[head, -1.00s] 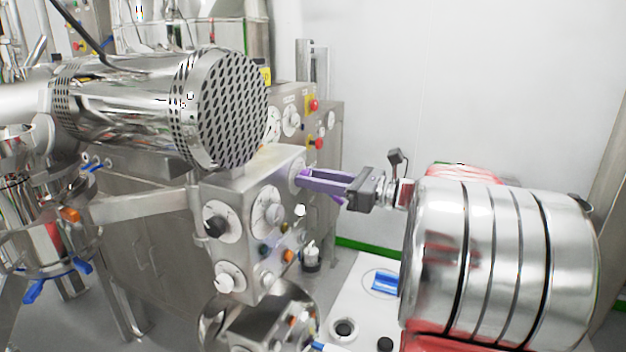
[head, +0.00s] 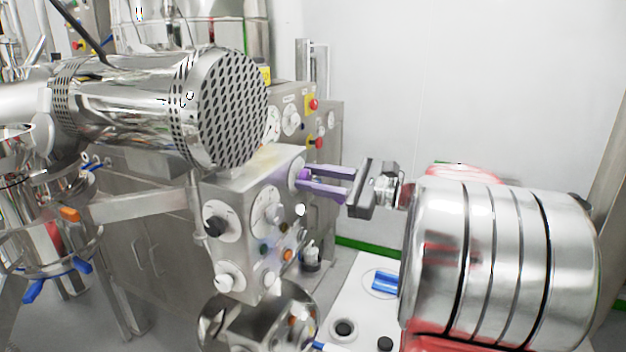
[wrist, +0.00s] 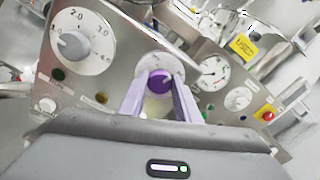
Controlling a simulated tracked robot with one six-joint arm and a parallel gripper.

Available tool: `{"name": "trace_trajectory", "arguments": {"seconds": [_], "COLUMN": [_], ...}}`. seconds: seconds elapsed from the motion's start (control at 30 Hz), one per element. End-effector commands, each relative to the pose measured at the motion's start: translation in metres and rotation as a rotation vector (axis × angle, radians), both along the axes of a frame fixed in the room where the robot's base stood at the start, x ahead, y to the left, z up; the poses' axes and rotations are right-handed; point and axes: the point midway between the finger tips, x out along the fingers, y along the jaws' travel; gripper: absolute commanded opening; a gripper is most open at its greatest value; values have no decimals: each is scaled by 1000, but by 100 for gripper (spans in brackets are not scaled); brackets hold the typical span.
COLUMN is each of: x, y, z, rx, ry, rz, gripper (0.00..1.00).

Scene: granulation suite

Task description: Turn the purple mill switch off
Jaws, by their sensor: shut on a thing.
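The purple mill switch (wrist: 159,80) is a round knob on a pale disc on the steel control panel. A small light mark shows on its face in the wrist view. In the head view the purple switch (head: 302,176) sits near the panel's upper right. My gripper (wrist: 157,88) has pale purple fingers, one on each side of the knob, and is shut on it. In the head view my gripper (head: 306,178) reaches to the panel from the right, its body tilted. The fingertips' contact is partly hidden.
A grey dial (wrist: 74,45) with a number scale is beside the switch on the panel. A gauge (wrist: 213,75) and a red button (wrist: 266,115) are on a cabinet behind. A perforated steel cylinder (head: 222,108) overhangs the panel at the upper left.

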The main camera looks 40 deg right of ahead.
Motion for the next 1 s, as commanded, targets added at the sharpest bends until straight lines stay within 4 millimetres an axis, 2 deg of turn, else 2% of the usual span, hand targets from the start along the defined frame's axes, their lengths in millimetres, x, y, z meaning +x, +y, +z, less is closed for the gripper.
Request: {"name": "trace_trajectory", "arguments": {"seconds": [1.0], "x": [-1], "y": [4], "z": [-4], "rx": [-810], "ry": [-475], "rz": [9], "gripper": [7]}}
